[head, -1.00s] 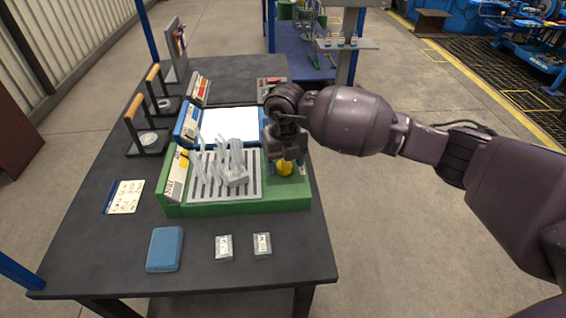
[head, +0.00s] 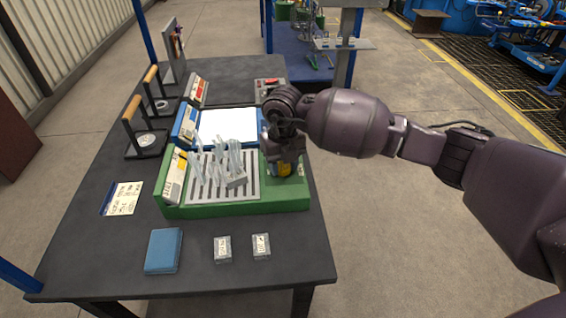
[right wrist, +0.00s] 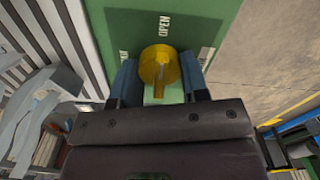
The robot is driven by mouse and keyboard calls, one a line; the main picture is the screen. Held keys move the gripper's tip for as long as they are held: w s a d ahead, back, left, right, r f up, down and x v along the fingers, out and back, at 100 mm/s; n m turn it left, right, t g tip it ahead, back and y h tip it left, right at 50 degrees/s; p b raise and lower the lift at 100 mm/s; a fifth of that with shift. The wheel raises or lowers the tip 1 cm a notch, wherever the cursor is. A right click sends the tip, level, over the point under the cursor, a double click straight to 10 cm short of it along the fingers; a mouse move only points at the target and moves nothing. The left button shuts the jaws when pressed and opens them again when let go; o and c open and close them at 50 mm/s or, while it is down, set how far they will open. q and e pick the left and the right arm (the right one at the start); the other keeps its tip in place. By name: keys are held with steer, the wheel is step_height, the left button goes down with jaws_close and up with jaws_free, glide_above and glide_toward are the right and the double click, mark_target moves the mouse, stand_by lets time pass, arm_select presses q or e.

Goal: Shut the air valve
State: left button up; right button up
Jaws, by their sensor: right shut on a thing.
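The air valve's yellow knob (right wrist: 158,62) sits on the right end of the green station (head: 237,207). In the right wrist view the word OPEN is printed above it. Smaller labels flank it, too cut off to read. A narrow yellow bar on the knob points down toward my gripper's palm. My right gripper (right wrist: 158,78) has one finger on each side of the knob and is shut on it. In the head view the right gripper (head: 285,166) hides much of the knob. My left gripper is not in view.
The green station has a slatted grey tray (head: 222,193) with pale upright pieces just left of my gripper. A blue station (head: 187,127) stands behind. A blue pad (head: 164,250) and two small clear boxes (head: 222,249) lie in front. Open floor is to the right.

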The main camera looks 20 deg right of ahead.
steer(key=shift+r, duration=0.1)
steer(key=n+p, duration=0.1)
steer(key=n, duration=0.3)
steer(key=shift+r, duration=0.1)
steer(key=n, duration=0.5)
steer(key=shift+n, duration=0.3)
steer(key=n, duration=0.3)
steer(key=shift+n+p, duration=0.3)
steer(key=n, duration=0.3)
steer(key=shift+n, duration=0.7)
